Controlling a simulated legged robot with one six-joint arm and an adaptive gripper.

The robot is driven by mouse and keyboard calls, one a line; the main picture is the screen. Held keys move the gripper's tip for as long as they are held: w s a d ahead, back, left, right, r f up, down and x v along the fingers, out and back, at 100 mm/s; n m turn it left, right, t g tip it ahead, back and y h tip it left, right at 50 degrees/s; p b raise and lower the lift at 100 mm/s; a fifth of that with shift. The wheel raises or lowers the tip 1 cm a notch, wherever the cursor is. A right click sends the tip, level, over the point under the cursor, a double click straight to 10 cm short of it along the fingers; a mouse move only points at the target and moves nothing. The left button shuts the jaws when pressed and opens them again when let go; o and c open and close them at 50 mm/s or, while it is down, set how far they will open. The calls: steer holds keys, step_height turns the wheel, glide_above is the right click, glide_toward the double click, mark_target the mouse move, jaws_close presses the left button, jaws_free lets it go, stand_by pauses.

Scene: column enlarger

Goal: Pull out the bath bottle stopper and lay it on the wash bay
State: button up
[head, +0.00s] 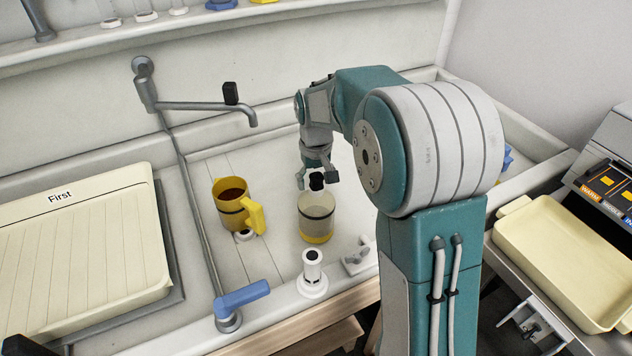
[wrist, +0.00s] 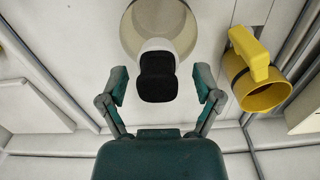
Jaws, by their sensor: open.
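The bath bottle (head: 317,218) is a pale jar with a yellow base, standing upright in the pale basin, which I take to be the wash bay (head: 265,160). Its black stopper (head: 317,181) is at the bottle's top. In the wrist view the stopper (wrist: 157,78) shows as a black knob above a white neck, with the round bottle (wrist: 128,35) behind it. My gripper (head: 316,178) is open above the bottle. In the wrist view my gripper (wrist: 160,88) has one finger on each side of the stopper, with gaps showing on both sides.
A yellow mug (head: 231,206) with dark liquid stands left of the bottle. A white fitting (head: 313,272) stands in front on the rim. A grey tap (head: 205,105) reaches over the back left. A cream tray (head: 570,255) lies at right. Basin floor left of the bottle is partly clear.

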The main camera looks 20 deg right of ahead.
steer(key=shift+d, duration=0.15)
steer(key=shift+a, duration=0.2)
steer(key=shift+d, duration=0.15)
steer(key=shift+c, duration=0.3)
jaws_close()
